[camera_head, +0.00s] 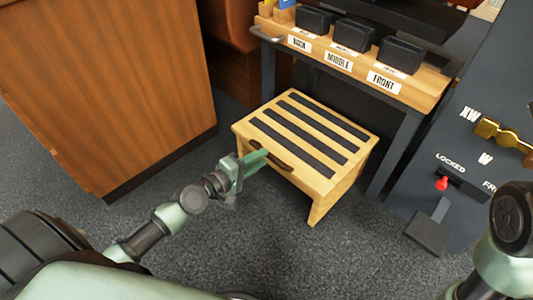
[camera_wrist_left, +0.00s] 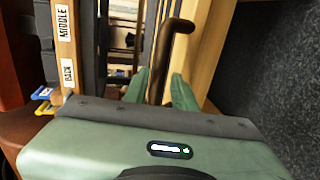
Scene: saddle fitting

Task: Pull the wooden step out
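The wooden step (camera_head: 341,178) is a pale box-like stool with black grip strips on top. It stands on the carpet, partly under the narrow table. A dark brown bar handle (camera_head: 286,165) runs along its near face; the bar also shows in the left wrist view (camera_wrist_left: 164,52). My left gripper (camera_head: 260,161) is at the left part of this handle. In the left wrist view, its two green fingers (camera_wrist_left: 160,90) are apart, one on each side of the bar. Whether they touch it is not clear. My right gripper is out of view.
The table (camera_head: 438,88) behind the step bears black blocks with labels BACK, MIDDLE and FRONT. A wooden cabinet (camera_head: 110,85) stands at left. A dark panel (camera_head: 478,150) with a red-tipped lever stands at right. The carpet (camera_head: 280,245) in front of the step is clear.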

